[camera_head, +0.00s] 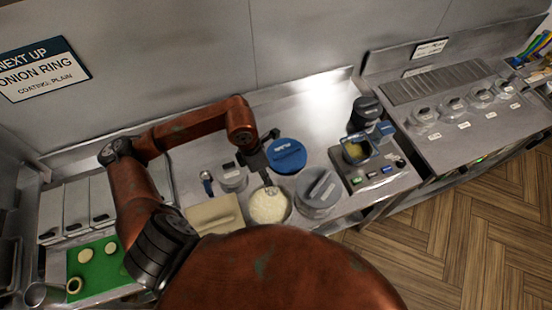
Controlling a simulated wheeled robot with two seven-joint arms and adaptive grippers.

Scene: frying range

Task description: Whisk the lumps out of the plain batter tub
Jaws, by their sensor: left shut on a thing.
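The open batter tub (269,216) holds pale, rough-looking batter; I cannot make out single lumps. A round blue lid (286,157) with white lettering lies just behind it. My left gripper (266,178) points down over the tub's back side. It is shut on a thin tool that looks like the whisk, whose lower end reaches down to the batter. The tool is small and mostly hidden by the fingers. My right gripper is out of view.
A grey-lidded tub (319,189) stands close on the right, a clear lidded container (233,178) on the left. A small basket unit (358,151) is further right. A green board (99,262) with pale rings lies far left. A wall sign (42,70) reads "onion ring, coating: plain".

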